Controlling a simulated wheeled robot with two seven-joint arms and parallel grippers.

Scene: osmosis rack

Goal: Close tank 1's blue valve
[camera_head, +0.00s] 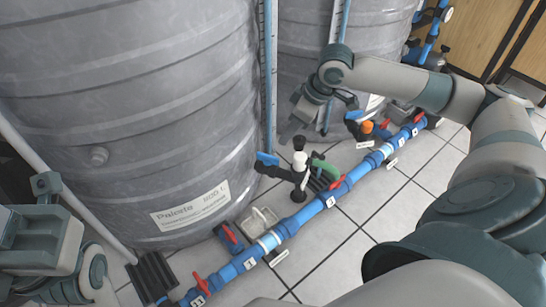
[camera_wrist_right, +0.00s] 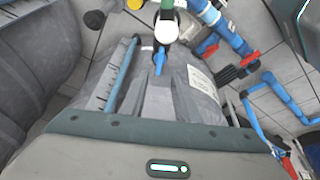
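A large grey ribbed tank (camera_head: 130,110) with a white label stands at the left in the head view. At its lower right is a blue valve handle (camera_head: 267,158), on a black fitting with a white cap (camera_head: 299,161). A blue handle (camera_wrist_right: 160,62) shows near a white round cap (camera_wrist_right: 168,28) in the right wrist view. My right gripper (camera_head: 305,132) hangs just above and right of the blue handle, apart from it. Its fingers look apart and empty. My left arm (camera_head: 45,240) is at the lower left; its fingertips cannot be made out.
A blue pipe (camera_head: 312,210) with red valve handles and number tags runs diagonally along the tiled floor. A green hose (camera_head: 326,165) is beside the black fitting. A second tank (camera_head: 375,30) stands behind, with another blue handle (camera_head: 354,115).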

